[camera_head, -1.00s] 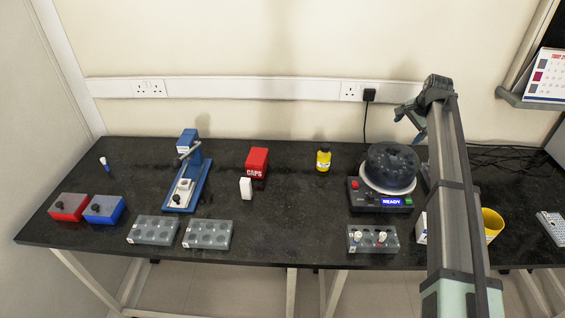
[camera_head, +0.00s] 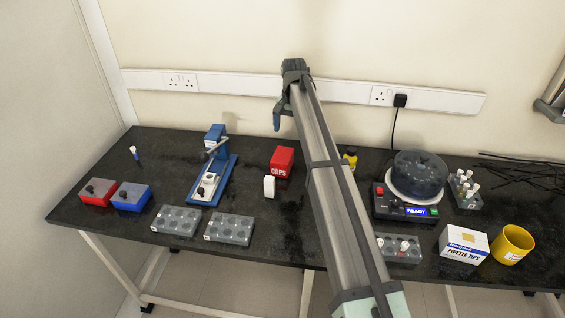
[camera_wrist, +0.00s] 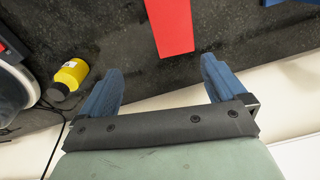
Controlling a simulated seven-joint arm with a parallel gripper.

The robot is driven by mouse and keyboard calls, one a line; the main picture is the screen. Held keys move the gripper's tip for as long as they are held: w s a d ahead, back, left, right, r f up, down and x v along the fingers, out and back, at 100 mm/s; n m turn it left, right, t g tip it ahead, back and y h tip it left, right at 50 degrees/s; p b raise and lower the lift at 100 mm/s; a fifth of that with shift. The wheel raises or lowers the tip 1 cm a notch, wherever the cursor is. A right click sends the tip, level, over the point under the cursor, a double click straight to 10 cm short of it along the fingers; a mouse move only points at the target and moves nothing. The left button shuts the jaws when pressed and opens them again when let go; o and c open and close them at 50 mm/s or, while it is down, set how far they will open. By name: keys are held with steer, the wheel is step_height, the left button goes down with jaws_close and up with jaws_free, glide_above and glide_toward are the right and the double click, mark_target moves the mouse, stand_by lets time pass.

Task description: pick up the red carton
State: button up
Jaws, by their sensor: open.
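The red carton, marked CAPS (camera_head: 281,161), stands on the black bench, left of my arm in the head view. In the wrist view its red surface (camera_wrist: 170,24) shows at the top middle, beyond my fingertips and cut off by the frame edge. My gripper (camera_wrist: 162,66) has its two blue fingers spread apart with nothing between them. In the head view my gripper (camera_head: 277,120) is above the back of the bench, near the wall and apart from the carton.
A small white block (camera_head: 269,187) stands just in front of the carton. A blue press (camera_head: 213,178) is to its left. A yellow bottle (camera_wrist: 70,75), partly hidden by my arm in the head view, and a centrifuge (camera_head: 418,180) are to the right. Grey racks (camera_head: 229,229) line the front.

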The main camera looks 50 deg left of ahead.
mark_target(282, 155)
steer(key=shift+n, duration=0.3)
steer(key=s+f, duration=0.1)
steer(key=f, duration=0.1)
steer(key=s+a+f, duration=0.1)
steer(key=f, duration=0.2)
steer(key=s+f, duration=0.1)
steer(key=f, duration=0.2)
steer(key=shift+a+f, duration=0.25)
steer(key=shift+a, duration=0.05)
steer(key=shift+d+f, duration=0.15)
steer(key=shift+f, duration=1.2)
steer(key=shift+d+f, duration=0.15)
steer(key=shift+f, duration=1.15)
steer(key=shift+c, duration=0.4)
steer(key=c, duration=1)
